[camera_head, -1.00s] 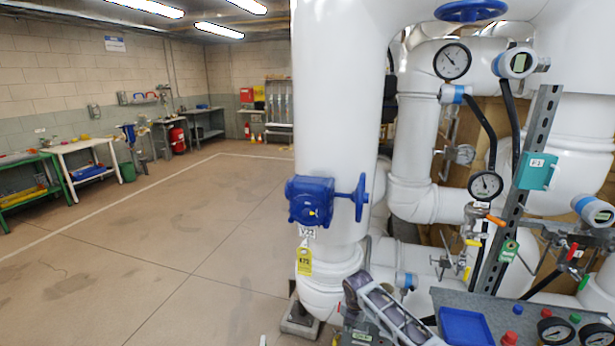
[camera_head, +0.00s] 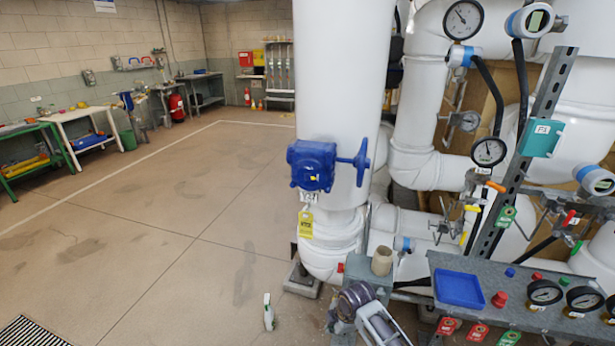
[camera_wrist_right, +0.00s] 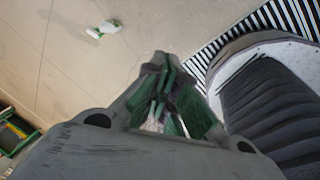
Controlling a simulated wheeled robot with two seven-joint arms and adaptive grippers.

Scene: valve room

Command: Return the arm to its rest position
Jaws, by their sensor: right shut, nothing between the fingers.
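My right arm (camera_head: 382,326) shows at the bottom of the head view, bent low in front of the large white pipe (camera_head: 340,80). In the right wrist view, my right gripper (camera_wrist_right: 160,92) has its fingers together with nothing between them. It hangs over bare floor. I cannot make out its fingertips clearly in the head view. My left gripper is in neither view.
A grey shelf (camera_head: 400,258) with a blue tray (camera_head: 459,289) and gauges stands close right of my arm. A blue valve (camera_head: 312,165) is on the pipe. The left floor is open.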

